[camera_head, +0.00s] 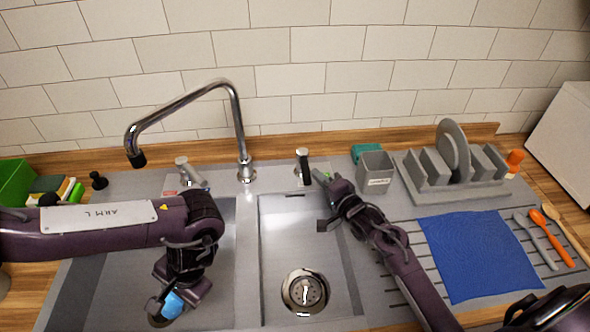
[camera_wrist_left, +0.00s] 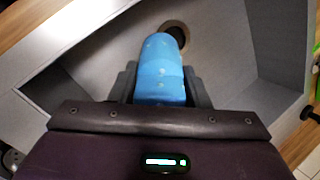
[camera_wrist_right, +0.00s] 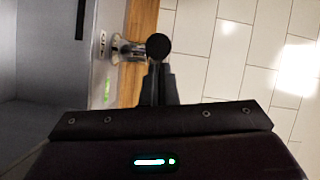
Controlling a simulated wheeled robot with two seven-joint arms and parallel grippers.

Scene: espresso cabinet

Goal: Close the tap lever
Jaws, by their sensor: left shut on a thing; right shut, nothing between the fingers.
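The tap lever (camera_head: 304,166) has a black end on a chrome base and stands at the back rim of the sink, right of the tall chrome spout (camera_head: 240,125). In the right wrist view its round black knob (camera_wrist_right: 158,46) is just beyond the fingertips. My right gripper (camera_head: 320,178) is shut and empty, close beside the lever; I cannot tell whether it touches. My left gripper (camera_head: 170,302) is shut on a blue sponge-like thing (camera_head: 173,304) over the left basin; the blue thing also shows in the left wrist view (camera_wrist_left: 160,75).
A second chrome fitting (camera_head: 187,172) stands left of the spout. A grey cup (camera_head: 375,172) and a dish rack (camera_head: 455,192) stand right of the lever. A blue cloth (camera_head: 480,255) lies on the drainboard. The tiled wall (camera_head: 330,78) is behind.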

